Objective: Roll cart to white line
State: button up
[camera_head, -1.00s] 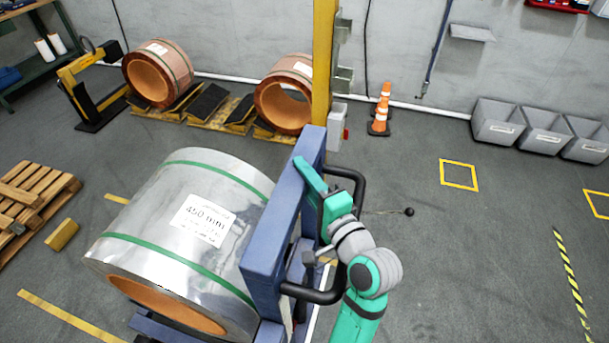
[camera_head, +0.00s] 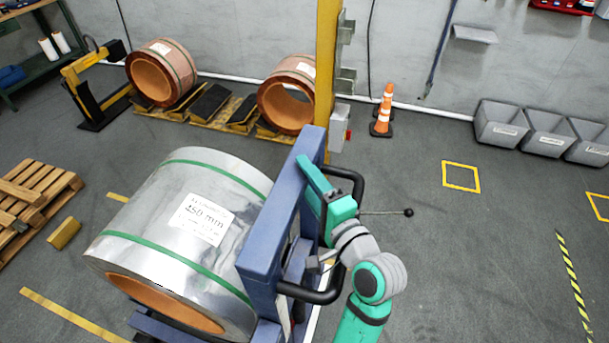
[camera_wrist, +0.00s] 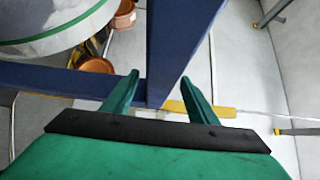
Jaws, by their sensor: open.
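The blue cart (camera_head: 265,245) has an upright frame with black handles (camera_head: 322,295) on its right side. It carries a big silver coil (camera_head: 165,210) with green straps and a label reading 450 mm. My gripper (camera_head: 308,172) is at the upper handle, close against the blue frame. In the wrist view my gripper (camera_wrist: 158,95) has its two teal fingers apart, with a blue frame post (camera_wrist: 180,45) beyond and between them. I cannot tell whether they touch the cart. A pale strip shows low beside the cart; I cannot tell whether it is the white line.
Two copper coils (camera_head: 160,72) (camera_head: 287,95) rest on pallets along the back. A wooden pallet (camera_head: 30,200) is at left. Grey bins (camera_head: 548,135) line the right wall. The floor at right is open.

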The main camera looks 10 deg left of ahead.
jog(key=v, duration=1)
